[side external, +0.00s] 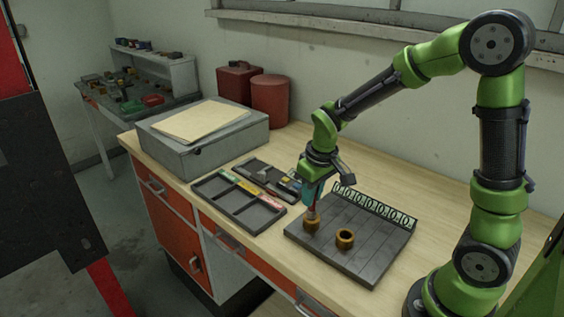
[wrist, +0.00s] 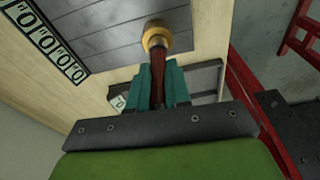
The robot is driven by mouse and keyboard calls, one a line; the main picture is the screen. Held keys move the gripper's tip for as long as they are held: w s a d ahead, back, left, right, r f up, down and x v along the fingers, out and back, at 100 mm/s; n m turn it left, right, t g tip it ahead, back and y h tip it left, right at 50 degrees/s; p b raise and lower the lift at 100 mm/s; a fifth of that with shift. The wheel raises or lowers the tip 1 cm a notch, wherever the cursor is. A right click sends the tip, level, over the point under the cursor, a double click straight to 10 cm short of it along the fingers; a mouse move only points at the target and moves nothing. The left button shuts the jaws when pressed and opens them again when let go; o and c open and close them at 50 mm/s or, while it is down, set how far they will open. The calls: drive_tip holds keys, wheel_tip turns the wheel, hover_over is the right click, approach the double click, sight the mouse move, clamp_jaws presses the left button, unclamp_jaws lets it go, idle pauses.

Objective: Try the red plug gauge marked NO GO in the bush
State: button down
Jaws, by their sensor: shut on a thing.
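My gripper (side external: 311,199) points down over the left part of the dark slotted plate and is shut on the red plug gauge (side external: 312,214). In the wrist view the teal fingers of my gripper (wrist: 168,72) close on the gauge's dark red handle (wrist: 157,66). The gauge's lower end is at a brass bush (side external: 311,225), which also shows in the wrist view (wrist: 155,37). I cannot tell how far the gauge is inside the bush. A second brass bush (side external: 345,239) stands to the right on the plate with its bore open. The gauge's marking is not readable.
The slotted plate (side external: 360,262) has a strip of numbered labels (side external: 375,207) along its back edge. A compartment tray (side external: 232,213) and small coloured items lie to the left. A grey box (side external: 200,143) stands behind the tray.

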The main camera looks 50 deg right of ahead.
drive_tip(key=shift+r, duration=0.55)
drive_tip(key=shift+r, duration=2.8)
